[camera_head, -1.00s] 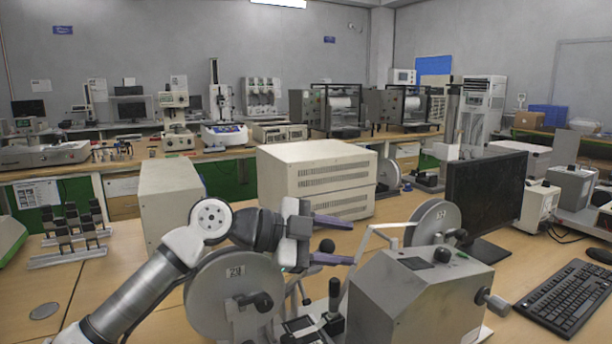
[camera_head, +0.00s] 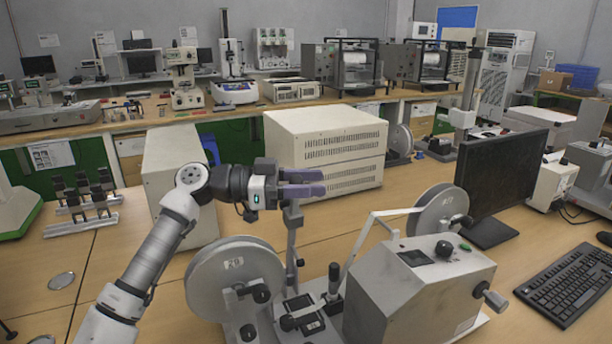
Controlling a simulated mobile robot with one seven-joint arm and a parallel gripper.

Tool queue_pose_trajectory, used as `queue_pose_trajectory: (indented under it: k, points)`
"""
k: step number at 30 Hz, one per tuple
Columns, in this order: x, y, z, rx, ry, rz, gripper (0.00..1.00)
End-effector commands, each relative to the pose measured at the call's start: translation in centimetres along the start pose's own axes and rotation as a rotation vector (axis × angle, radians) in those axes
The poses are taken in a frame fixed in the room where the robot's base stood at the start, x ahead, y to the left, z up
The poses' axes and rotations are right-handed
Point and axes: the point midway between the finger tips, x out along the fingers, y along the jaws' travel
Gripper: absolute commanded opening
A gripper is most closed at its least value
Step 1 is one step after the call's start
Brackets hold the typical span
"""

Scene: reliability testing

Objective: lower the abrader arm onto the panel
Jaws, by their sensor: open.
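The abrader stands on the near bench: a grey box (camera_head: 420,290), a large grey disc (camera_head: 235,280) to its left, another disc (camera_head: 440,210) behind, and a thin white bent bar (camera_head: 375,225). A grey upright post (camera_head: 291,235), which looks like the raised abrader arm, rises between the large disc and the box; its top is hidden at my gripper. A small dark panel (camera_head: 303,312) with light parts lies low at its foot. My gripper (camera_head: 318,183) is open, fingers pointing right, at the post's top. I cannot tell whether it touches the post.
A large cream cabinet (camera_head: 325,150) stands close behind my gripper. A monitor (camera_head: 500,185) and keyboard (camera_head: 570,287) are at the right. Black-clamped racks (camera_head: 85,195) stand at the left. The bench between rack and large disc has some bare wood.

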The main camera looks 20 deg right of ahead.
Motion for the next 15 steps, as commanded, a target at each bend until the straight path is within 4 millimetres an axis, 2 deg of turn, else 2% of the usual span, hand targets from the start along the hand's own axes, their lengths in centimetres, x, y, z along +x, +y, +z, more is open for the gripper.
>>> queue_pose_trajectory:
  k: [6,15]
  points:
    - [-1.6,0.1,0.0,-0.006,0.002,0.0,0.45]
    - [-1.9,0.1,0.0,-0.005,0.001,0.001,0.45]
